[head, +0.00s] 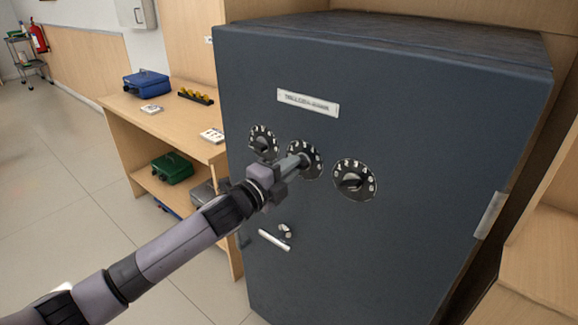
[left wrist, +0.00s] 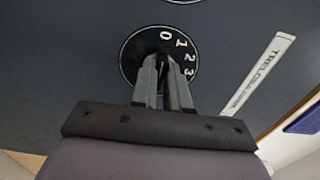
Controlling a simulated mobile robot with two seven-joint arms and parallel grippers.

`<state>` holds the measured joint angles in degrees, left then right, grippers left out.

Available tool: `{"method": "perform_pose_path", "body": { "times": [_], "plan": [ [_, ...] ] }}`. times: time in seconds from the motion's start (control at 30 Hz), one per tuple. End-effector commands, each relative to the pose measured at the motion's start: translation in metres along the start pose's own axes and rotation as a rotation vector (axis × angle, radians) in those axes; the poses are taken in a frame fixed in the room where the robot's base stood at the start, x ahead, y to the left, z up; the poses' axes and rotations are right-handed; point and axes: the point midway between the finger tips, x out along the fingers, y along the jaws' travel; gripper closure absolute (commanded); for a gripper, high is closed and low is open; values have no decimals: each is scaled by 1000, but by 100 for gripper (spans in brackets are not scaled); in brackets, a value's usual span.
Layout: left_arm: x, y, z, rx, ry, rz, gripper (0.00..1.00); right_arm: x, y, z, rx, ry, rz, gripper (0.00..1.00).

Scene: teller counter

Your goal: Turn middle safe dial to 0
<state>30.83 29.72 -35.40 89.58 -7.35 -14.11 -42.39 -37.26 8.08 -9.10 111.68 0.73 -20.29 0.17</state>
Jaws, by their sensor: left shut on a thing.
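A dark blue-grey safe (head: 420,110) fills the right of the head view, with three black dials in a row on its door. The middle dial (head: 317,155) has white numbers around a central knob. My left gripper (head: 300,161) is at this dial, shut on its knob. In the left wrist view, the fingers (left wrist: 164,72) reach onto the dial face (left wrist: 128,56), where 0, 1, 2 and 3 are readable. The fingers hide most of the knob and the lower numbers. The left dial (head: 263,143) and right dial (head: 354,181) are untouched. My right gripper is not visible.
A white label (head: 308,102) is above the dials, and a handle (head: 274,240) is below them. A wooden counter (head: 125,106) with a blue cash box (head: 146,82) stands left of the safe. A green box (head: 172,168) sits on its lower shelf. Open floor lies further left.

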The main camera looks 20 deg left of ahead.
Motion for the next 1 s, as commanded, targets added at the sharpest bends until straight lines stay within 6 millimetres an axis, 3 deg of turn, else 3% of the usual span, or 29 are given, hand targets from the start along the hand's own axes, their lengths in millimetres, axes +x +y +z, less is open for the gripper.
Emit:
{"method": "perform_pose_path", "body": {
  "times": [0.4, 0.43, 0.5, 0.83, 1.0],
  "plan": [
    [0, 0, 0, -13, 0, 1, 100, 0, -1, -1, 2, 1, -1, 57],
    [0, 0, 0, -13, 0, 1, 82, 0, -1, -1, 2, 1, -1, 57],
    [0, 0, 0, -12, -1, 1, 60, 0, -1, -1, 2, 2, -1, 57],
    [-1, 1, 0, -9, 0, 1, 60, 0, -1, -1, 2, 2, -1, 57],
    [-13, 2, 1, -9, -1, 2, 60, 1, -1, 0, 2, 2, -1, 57]
  ]
}}
